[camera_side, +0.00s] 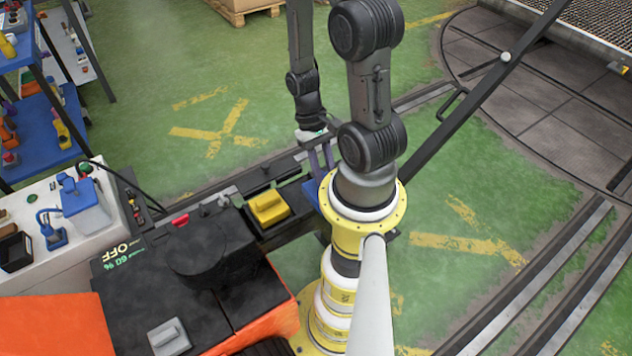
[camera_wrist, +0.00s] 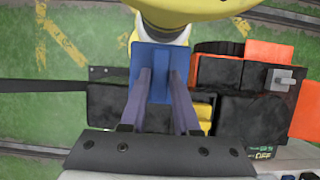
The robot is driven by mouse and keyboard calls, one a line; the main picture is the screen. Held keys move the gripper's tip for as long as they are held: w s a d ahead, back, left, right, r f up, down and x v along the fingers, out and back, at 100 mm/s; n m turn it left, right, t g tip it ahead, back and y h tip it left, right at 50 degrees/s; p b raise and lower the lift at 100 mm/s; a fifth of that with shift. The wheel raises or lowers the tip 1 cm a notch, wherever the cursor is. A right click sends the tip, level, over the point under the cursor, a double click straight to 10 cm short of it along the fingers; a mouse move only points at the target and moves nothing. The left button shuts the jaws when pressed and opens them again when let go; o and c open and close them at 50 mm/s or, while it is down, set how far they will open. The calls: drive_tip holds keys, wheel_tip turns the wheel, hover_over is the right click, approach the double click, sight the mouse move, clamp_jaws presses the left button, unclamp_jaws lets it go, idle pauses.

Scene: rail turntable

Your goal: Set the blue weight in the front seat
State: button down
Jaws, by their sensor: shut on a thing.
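My gripper (camera_side: 318,178) points down with its two fingers on the blue weight (camera_side: 311,194). In the wrist view the blue weight (camera_wrist: 142,62) sits at the fingertips, with its raised handle between the fingers (camera_wrist: 162,82). My arm hides part of the weight in the side view. A yellow weight (camera_side: 268,208) sits in the dark tray (camera_side: 285,228) to the left of the blue weight. I cannot tell whether the blue weight touches the tray, nor which recess is the front seat.
A black and orange machine (camera_side: 212,250) stands at the lower left, with a grey weight (camera_side: 168,336) on its top. A white bench (camera_side: 60,250) with blue items and a blue shelf (camera_side: 40,130) are at left.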

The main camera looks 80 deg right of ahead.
drive_tip(key=shift+w+d+f, duration=1.4)
drive_tip(key=shift+d+f, duration=0.15)
drive_tip(key=shift+f, duration=0.5)
drive_tip(key=shift+w+d+f, duration=1.4)
drive_tip(key=shift+d+f, duration=0.1)
drive_tip(key=shift+f, duration=0.5)
drive_tip(key=shift+w+d+f, duration=1.4)
drive_tip(key=shift+d+f, duration=0.15)
drive_tip(key=shift+f, duration=0.5)
drive_tip(key=shift+f, duration=0.1)
drive_tip(key=c, duration=0.6)
unclamp_jaws()
drive_tip(key=shift+c, duration=0.2)
